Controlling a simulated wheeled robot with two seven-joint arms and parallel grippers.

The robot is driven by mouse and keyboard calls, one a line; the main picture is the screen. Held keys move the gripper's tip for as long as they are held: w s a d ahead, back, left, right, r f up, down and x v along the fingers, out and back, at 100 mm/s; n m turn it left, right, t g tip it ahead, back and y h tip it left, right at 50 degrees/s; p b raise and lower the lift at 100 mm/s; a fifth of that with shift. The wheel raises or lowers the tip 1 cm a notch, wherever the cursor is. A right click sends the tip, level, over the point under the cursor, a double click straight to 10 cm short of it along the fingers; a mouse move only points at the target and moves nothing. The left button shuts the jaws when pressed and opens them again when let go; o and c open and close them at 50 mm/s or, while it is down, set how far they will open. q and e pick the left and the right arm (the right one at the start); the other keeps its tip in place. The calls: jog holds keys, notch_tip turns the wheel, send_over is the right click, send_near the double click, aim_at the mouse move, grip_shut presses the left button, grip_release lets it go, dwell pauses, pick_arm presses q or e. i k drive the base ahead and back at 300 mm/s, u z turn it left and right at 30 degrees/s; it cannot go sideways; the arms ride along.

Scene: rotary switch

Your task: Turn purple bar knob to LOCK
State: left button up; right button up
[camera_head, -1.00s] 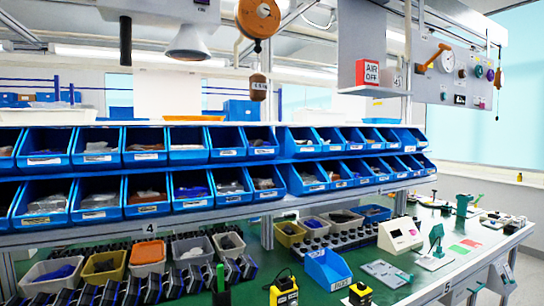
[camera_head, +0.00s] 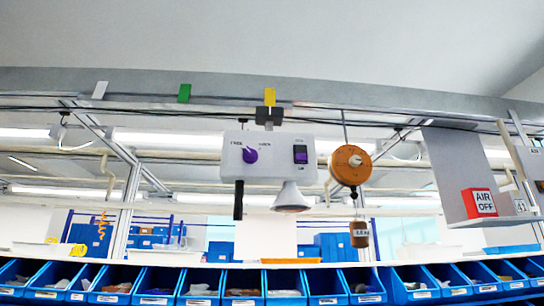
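The purple bar knob (camera_head: 250,155) sits on the front of a white box (camera_head: 228,168) hung from the overhead beam. A label at its upper left seems to read FREE, and one at its upper right seems to read LOCK. The bar looks tilted toward the upper left, on the FREE side, but it is small in the picture. A second control (camera_head: 300,153), dark with a purple part, sits on the right of the same box. Neither of my grippers is in view.
A lamp-like cone (camera_head: 292,198) and a black bar (camera_head: 238,200) hang below the box. An orange reel (camera_head: 350,165) with a hanging weight (camera_head: 359,234) is right beside it. Farther right is an AIR OFF sign (camera_head: 479,203). Blue bins (camera_head: 200,285) line the bottom.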

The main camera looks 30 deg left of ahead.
aim_at(250, 155)
jog(key=k, duration=0.5)
jog(key=z, duration=1.55)
jog(key=i, duration=1.2)
jog(key=u, duration=2.15)
